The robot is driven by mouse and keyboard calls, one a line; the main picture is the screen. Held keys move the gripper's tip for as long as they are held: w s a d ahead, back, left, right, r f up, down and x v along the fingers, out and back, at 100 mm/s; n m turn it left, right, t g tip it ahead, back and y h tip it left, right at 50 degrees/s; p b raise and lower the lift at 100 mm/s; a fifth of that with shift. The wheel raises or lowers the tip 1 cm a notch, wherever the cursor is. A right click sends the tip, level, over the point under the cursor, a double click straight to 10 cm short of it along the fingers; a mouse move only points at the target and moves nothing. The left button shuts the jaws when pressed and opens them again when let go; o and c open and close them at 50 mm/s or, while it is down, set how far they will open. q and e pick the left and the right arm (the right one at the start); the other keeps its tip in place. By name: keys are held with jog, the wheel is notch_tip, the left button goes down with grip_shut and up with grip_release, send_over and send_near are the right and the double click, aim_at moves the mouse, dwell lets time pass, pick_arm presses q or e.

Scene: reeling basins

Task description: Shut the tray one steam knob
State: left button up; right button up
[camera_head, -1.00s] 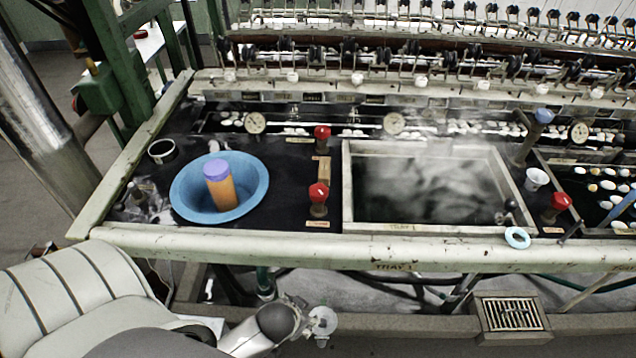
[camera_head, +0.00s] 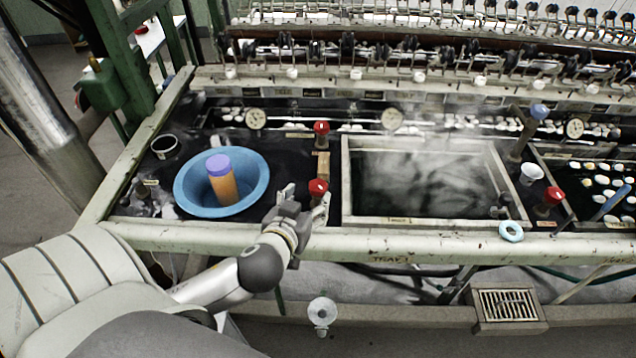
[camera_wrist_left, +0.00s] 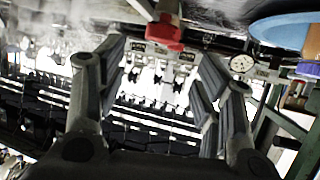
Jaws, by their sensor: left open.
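Two red knobs stand left of tray one (camera_head: 420,222), a steaming rectangular basin: a front red knob (camera_head: 318,187) and a back red knob (camera_head: 321,128). I cannot tell from the labels which is the steam knob. My left gripper (camera_head: 306,196) is open at the front knob, with one finger to its left and one close by its right, partly over its stem. In the left wrist view, a red knob (camera_wrist_left: 164,34) shows at the top, above and between the spread fingers (camera_wrist_left: 158,82). My right gripper is out of view.
A blue bowl (camera_head: 258,192) holding an orange bottle with a purple cap (camera_head: 220,170) stands left of the gripper. A white cup (camera_head: 531,174), a pale blue ring (camera_head: 511,231) and another red knob (camera_head: 553,195) are right of tray one. The bench's front rail (camera_head: 420,240) runs below.

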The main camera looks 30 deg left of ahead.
aim_at(318, 184)
pick_arm(q)
jog(key=p+x, duration=0.1)
jog(key=x, duration=0.7)
jog(key=shift+w+a, duration=0.1)
jog(key=shift+w+a+f, duration=0.15)
jog(key=shift+w+f, duration=0.2)
jog(key=shift+w, duration=0.25)
jog(key=c, duration=1)
